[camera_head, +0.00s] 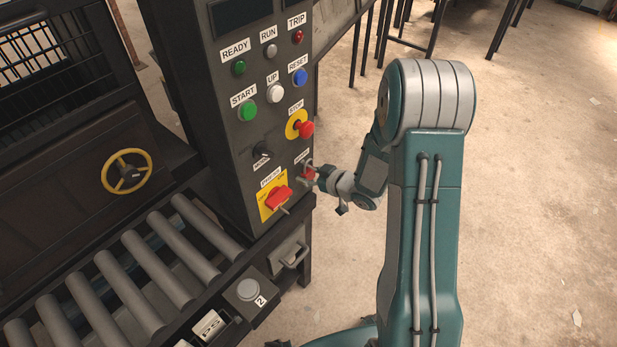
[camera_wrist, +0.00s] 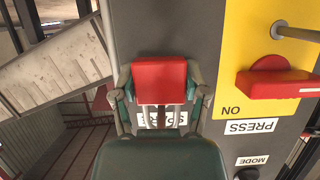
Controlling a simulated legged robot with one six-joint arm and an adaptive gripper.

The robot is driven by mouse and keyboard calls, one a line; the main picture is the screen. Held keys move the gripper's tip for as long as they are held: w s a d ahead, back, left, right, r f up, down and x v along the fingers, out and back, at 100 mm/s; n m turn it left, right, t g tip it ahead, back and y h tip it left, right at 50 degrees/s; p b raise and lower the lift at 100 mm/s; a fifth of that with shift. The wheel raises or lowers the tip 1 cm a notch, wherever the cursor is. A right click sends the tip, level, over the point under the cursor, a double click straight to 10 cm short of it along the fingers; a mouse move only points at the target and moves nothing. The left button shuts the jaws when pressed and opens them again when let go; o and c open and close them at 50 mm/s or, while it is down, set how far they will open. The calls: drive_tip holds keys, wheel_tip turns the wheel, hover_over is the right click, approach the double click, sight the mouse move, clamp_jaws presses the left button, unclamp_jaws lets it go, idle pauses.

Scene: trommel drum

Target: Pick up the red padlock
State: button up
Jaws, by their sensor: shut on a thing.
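The red padlock (camera_head: 308,173) is at the lower right of the dark control panel (camera_head: 235,120), just under a small label. In the wrist view, the padlock (camera_wrist: 160,80) shows as a red block between my two fingers. My gripper (camera_head: 312,179) is shut on it, with one finger (camera_wrist: 122,90) at each side of the body. The gripper reaches it from the right in the head view. I cannot clearly tell whether the padlock still touches the panel or its hook.
A red rotary switch (camera_head: 279,199) on a yellow plate sits left of the padlock, with a rod sticking out. A red stop button (camera_head: 304,129) is above. A roller conveyor (camera_head: 150,255) is at lower left. Open floor (camera_head: 530,220) lies to the right.

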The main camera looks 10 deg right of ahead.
drive_tip(key=s+d, duration=1)
drive_tip(key=s, duration=0.4)
drive_tip(key=shift+s+d, duration=0.3)
drive_tip(key=shift+d, duration=0.05)
drive_tip(key=shift+r, duration=0.45)
drive_tip(key=shift+s+d, duration=0.75)
drive_tip(key=shift+s, duration=0.2)
drive_tip(key=shift+s+d, duration=0.7)
drive_tip(key=shift+s, duration=0.25)
drive_tip(key=shift+s+d, duration=0.55)
drive_tip(key=shift+s, duration=0.25)
drive_tip(key=shift+s+d, duration=0.55)
drive_tip(key=shift+s, duration=0.2)
drive_tip(key=shift+s+d, duration=0.55)
drive_tip(key=shift+s, duration=0.25)
drive_tip(key=shift+w, duration=0.1)
